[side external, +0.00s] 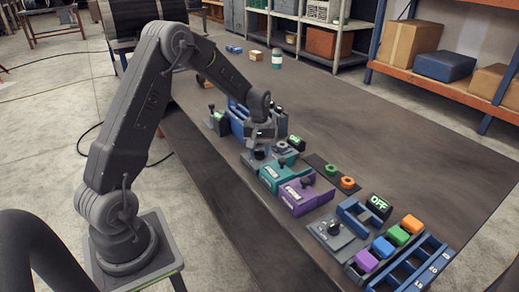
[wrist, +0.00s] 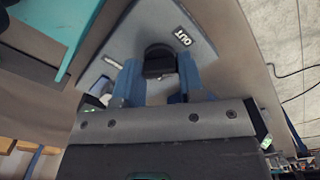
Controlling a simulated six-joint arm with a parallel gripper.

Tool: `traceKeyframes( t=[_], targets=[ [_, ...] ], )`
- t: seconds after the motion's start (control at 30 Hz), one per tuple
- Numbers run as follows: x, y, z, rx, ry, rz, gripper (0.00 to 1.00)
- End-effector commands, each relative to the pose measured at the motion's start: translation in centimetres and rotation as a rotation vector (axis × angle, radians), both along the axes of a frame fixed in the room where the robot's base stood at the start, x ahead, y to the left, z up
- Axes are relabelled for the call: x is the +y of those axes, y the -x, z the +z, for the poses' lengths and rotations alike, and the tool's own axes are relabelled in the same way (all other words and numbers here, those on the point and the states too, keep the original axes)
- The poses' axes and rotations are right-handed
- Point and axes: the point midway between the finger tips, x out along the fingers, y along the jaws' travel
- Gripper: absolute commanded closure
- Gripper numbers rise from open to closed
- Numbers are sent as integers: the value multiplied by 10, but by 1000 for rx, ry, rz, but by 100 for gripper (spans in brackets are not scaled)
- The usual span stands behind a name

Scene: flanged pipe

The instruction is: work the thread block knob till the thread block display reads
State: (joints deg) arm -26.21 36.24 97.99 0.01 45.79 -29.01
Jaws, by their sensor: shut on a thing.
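The knob sits on a grey-blue plate (wrist: 128,38) with a label reading OUT (wrist: 182,37); a second label on the plate is too small to read. In the side view the fingers hide most of this knob. A dark display (side external: 296,143) with green ON stands just right of my gripper. I cannot tell which block is named thread.
A teal block (side external: 272,176) and a purple block (side external: 298,202) with dark knobs stand close by on the right. Farther right are an OFF display (side external: 378,204), coloured cubes (side external: 398,236) and a blue rack (side external: 425,262).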

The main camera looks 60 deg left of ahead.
Motion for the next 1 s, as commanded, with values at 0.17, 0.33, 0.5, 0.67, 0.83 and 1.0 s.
traceKeyframes(
  t=[0.17,0.33,0.5,0.67,0.83,1.0],
  targets=[
    [0,0,1,-1,0,-163,88],
    [0,0,1,-1,0,-308,88],
    [0,0,1,-1,0,-426,88],
    [0,0,1,-1,0,-505,88],
    [0,0,1,-1,0,-556,88],
    [0,0,1,-1,0,-578,88]
  ],
)
